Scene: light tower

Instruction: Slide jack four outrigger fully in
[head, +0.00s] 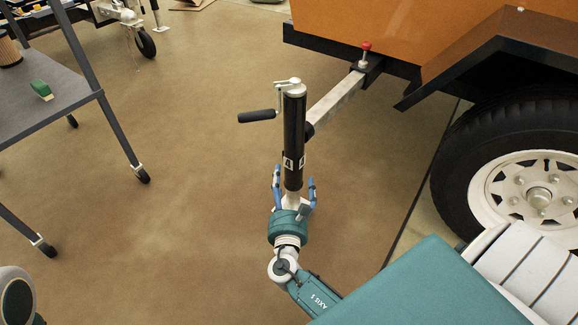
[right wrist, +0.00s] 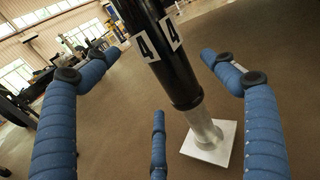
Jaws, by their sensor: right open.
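The black jack post marked 4 (head: 294,140) stands upright at the end of the pale outrigger bar (head: 338,102), which sticks out from under the orange trailer (head: 430,35). A crank with a black handle (head: 257,116) is on the post's top. My right gripper (head: 294,185) is at the lower part of the post, with its blue fingers spread open. In the right wrist view the post (right wrist: 160,50) stands beyond the open fingers, above a white foot plate (right wrist: 208,146). I cannot tell whether any finger touches it. My left gripper is not in view.
A red-topped pin (head: 366,48) stands where the bar enters the trailer frame. A large wheel (head: 520,180) is at the right. A grey wheeled cart (head: 50,95) with a green item stands at the left. The floor between cart and post is clear.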

